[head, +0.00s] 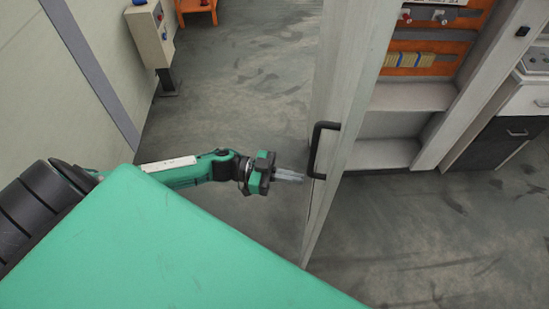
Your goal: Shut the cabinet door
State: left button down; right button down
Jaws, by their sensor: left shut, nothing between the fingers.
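The cabinet door (358,75) stands open, seen nearly edge-on in the middle right of the head view. A black bar handle (315,150) is on its left face. The cabinet (405,96) is open to the right of the door, with its shelves showing. My left gripper (298,176) is shut and empty. Its fingertips are at the lower part of the handle, close to the door's left face; I cannot tell whether they touch it. My right gripper is not in the view.
Inside the cabinet are orange panels with yellowish parts (408,60). A dark-fronted drawer unit (500,140) stands at the right. A control box on a post (150,35) and an orange stand (196,8) are at the back left. Grey floor is free between them and the door.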

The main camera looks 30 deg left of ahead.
pick_arm(q)
jog(key=p+x, duration=0.1)
jog(key=x, duration=0.4)
jog(key=shift+p, duration=0.3)
